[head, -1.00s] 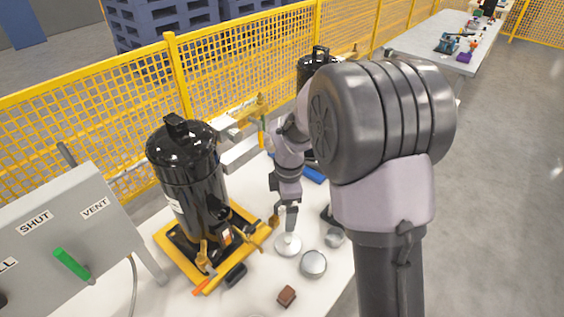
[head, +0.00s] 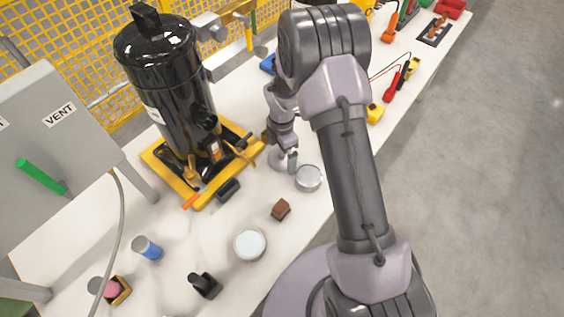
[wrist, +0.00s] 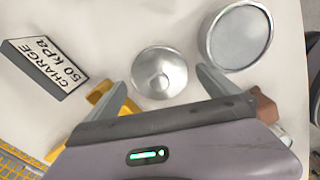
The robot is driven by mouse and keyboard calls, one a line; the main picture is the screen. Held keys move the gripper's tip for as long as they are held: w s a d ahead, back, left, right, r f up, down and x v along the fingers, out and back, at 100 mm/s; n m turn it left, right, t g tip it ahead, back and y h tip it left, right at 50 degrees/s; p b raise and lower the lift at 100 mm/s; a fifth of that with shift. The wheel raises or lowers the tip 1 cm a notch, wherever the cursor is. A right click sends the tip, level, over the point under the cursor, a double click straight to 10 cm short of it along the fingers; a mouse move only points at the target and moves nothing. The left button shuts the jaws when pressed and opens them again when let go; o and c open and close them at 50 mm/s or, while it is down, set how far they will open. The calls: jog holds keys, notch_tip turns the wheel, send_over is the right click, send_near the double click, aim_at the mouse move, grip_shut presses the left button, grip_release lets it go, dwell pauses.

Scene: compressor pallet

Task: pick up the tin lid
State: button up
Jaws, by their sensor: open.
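The tin lid (wrist: 158,72) is a shallow silver cone with a round knob, lying on the white table in the wrist view. In the head view the lid (head: 276,158) is partly hidden by my gripper (head: 286,160). In the wrist view my gripper (wrist: 161,78) is open, with one finger to either side of the lid. Nothing shows between the fingers except the lid under them. I cannot tell how high the fingertips are above it.
A silver round tin (wrist: 238,38) stands close to the right finger. The black compressor (head: 168,85) stands on a yellow pallet (head: 158,163) beside the lid. A brown block (head: 281,210) and another round tin (head: 250,244) are nearer.

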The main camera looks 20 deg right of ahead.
jog(key=shift+w+f, duration=0.1)
jog(key=shift+f, duration=0.6)
jog(key=shift+r, duration=0.15)
jog(key=shift+c, duration=0.2)
jog(key=c, duration=1.2)
jog(key=shift+r, duration=0.15)
jog(key=shift+c, duration=0.2)
